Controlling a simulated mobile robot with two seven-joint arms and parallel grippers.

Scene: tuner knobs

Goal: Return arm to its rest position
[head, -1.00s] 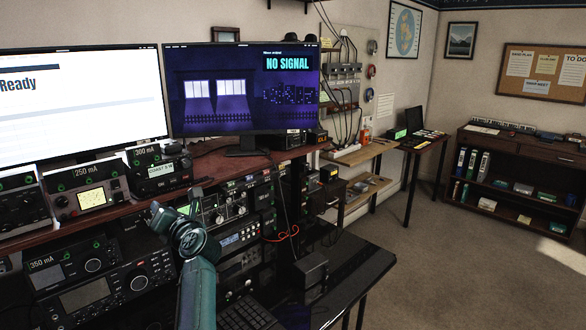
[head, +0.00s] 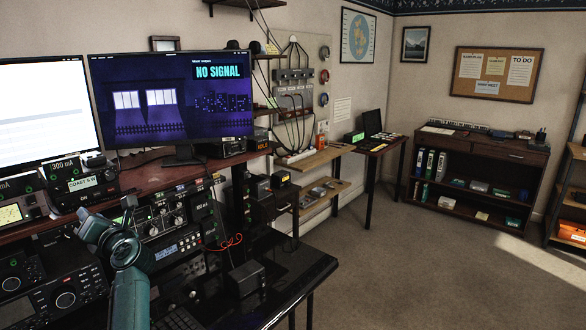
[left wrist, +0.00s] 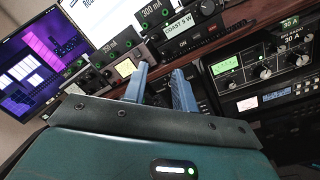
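My left arm (head: 130,295) rises from the bottom left of the head view, in front of the radio desk. Its wrist is bent towards the radios, and the gripper's fingers are hard to make out there. In the left wrist view my left gripper (left wrist: 161,72) has its two blue-grey fingers apart with nothing between them. It points at the radio rack, where a unit labelled COAST S W (left wrist: 181,27) and a 300 mA display (left wrist: 155,11) show beyond the fingers. My right gripper is in neither view.
Radios with knobs (head: 165,215) fill the desk rack close around the arm. Two monitors (head: 170,100) stand above. A black box (head: 245,278) sits on the dark desk. A wooden shelf unit (head: 480,170) stands far right, with open carpeted floor (head: 420,270) before it.

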